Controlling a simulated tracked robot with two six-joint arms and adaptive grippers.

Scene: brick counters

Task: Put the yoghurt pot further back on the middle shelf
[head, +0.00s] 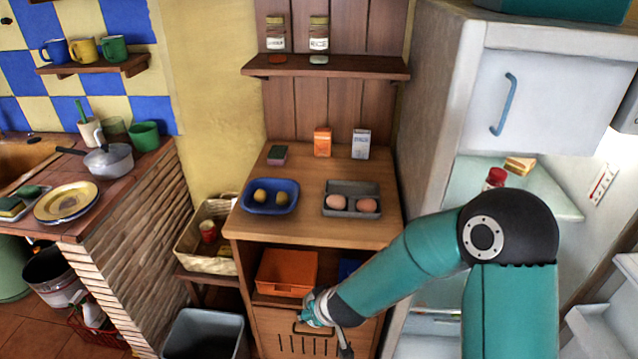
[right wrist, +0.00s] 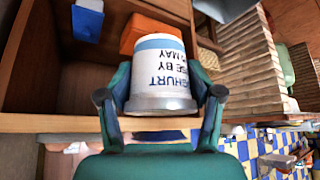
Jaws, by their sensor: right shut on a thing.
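The yoghurt pot (right wrist: 162,70), white with blue lettering and a pale blue band, fills the middle of the right wrist view. That view is upside down, so the pot is about upright. My right gripper (right wrist: 160,95) is shut on it, one finger on each side. My left gripper is not in view.
An orange bin (head: 287,272) stands in the compartment, close behind the pot in the wrist view. A blue box (head: 348,268) stands to its right, with room between them. The counter top (head: 310,222) overhangs the opening; a cupboard door (head: 290,330) is below.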

